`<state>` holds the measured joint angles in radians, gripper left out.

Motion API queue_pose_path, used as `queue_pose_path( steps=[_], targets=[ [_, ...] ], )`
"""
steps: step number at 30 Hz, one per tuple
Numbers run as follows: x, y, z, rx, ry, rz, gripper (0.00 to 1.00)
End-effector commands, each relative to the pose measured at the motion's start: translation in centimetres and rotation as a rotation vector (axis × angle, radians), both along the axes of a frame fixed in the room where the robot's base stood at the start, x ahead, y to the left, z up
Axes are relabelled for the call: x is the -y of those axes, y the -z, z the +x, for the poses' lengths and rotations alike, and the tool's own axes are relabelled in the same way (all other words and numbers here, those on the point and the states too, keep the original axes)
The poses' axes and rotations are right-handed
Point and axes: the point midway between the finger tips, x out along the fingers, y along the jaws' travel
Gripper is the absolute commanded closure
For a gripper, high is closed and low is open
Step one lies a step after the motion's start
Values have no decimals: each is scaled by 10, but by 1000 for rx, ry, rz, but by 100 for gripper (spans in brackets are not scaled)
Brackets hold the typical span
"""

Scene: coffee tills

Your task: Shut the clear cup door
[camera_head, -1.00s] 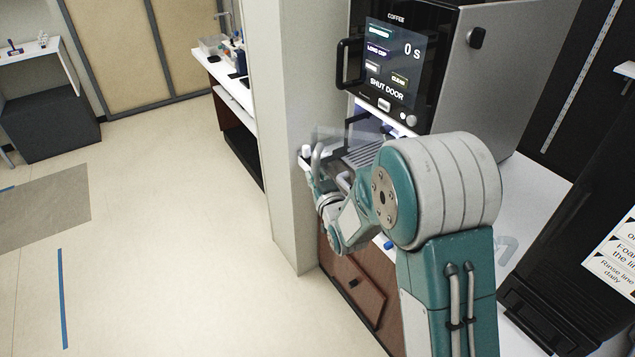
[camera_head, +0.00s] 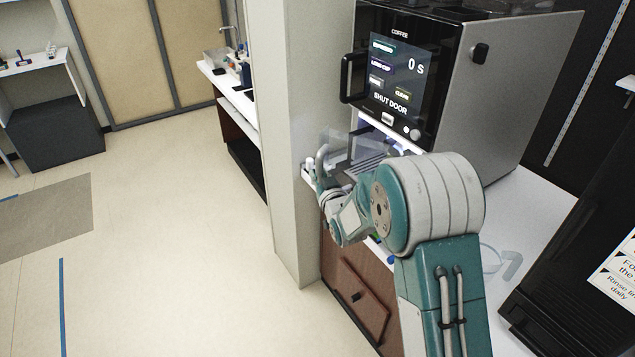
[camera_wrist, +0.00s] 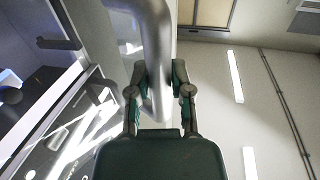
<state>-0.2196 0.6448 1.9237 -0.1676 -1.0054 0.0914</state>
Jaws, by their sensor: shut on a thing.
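The coffee machine (camera_head: 480,110) stands on the white counter, and its screen (camera_head: 398,70) reads "SHUT DOOR". Its clear cup door (camera_head: 343,143) stands open, swung out in front of the cup bay. A grey curved door handle (camera_head: 321,156) is at the door's outer edge. My gripper (camera_wrist: 160,88) is shut on this handle. In the wrist view the grey handle bar (camera_wrist: 156,45) runs down between my two fingers. My arm hides part of the cup bay and the counter front.
A clear mug (camera_head: 492,262) stands on the counter to the right of my arm. A black appliance (camera_head: 570,270) stands at the right. A pale pillar (camera_head: 283,130) rises just left of the door. The floor (camera_head: 160,200) at the left is open.

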Motion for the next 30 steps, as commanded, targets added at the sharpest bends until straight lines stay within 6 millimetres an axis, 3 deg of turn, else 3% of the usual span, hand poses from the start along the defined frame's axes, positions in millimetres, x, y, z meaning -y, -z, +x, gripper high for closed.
queue_pose_path(
  steps=[5,16,30],
  targets=[
    [4,-1,14,2,7,3,100],
    [5,-1,17,2,7,3,100],
    [19,-1,60,1,11,5,100]
  ],
)
